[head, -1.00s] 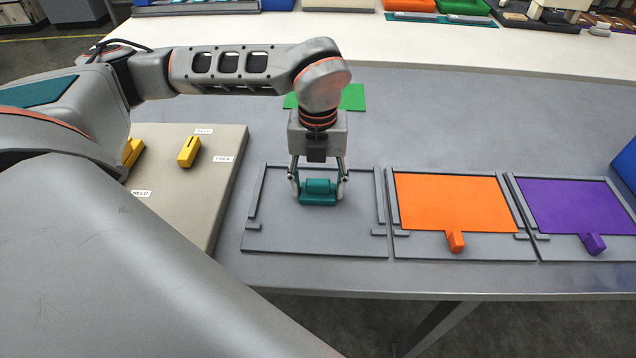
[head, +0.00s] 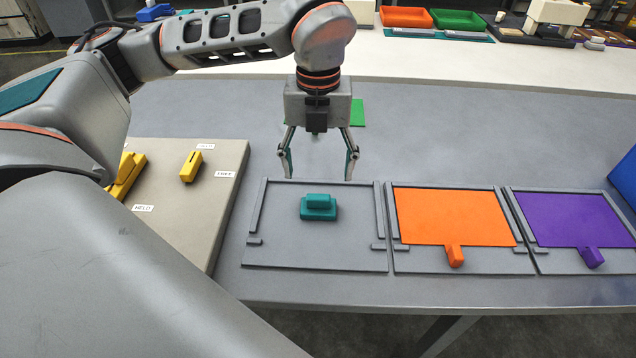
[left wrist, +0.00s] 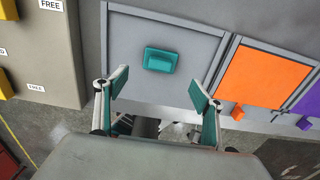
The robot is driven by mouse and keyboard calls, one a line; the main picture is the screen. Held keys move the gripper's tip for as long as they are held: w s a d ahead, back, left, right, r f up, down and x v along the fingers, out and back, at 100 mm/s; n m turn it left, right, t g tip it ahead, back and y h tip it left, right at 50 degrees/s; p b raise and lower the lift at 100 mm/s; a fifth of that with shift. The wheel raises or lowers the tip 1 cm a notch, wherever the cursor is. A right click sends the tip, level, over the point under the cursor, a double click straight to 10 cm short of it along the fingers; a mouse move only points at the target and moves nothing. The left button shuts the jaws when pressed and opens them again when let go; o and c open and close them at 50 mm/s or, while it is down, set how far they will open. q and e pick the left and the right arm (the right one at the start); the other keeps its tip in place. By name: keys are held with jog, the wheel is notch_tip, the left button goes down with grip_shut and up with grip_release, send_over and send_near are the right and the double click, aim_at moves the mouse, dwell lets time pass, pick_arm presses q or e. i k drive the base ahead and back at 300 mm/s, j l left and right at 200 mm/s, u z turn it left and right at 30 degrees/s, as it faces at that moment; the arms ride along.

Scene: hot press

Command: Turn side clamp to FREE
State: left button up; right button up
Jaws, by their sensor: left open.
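Two yellow clamp pieces sit on a beige block (head: 190,235) at the left. The smaller yellow clamp (head: 190,167) has white labels beside it. The larger yellow clamp (head: 126,176) is partly hidden by my arm, with a label reading HELD (head: 143,208) nearby. I cannot tell which is the side clamp. FREE labels (left wrist: 50,5) show in the left wrist view. My left gripper (head: 318,166) is open and empty, right of the beige block and above a teal handled block (head: 318,208) in a grey frame. My right gripper is out of view.
Two more grey frames hold an orange plate (head: 452,216) and a purple plate (head: 575,219). A green sheet (head: 357,112) lies behind my gripper. A blue object (head: 622,180) is at the right edge. The grey table behind the frames is mostly clear.

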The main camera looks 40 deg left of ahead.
aim_at(188, 172)
jog(key=k, duration=1)
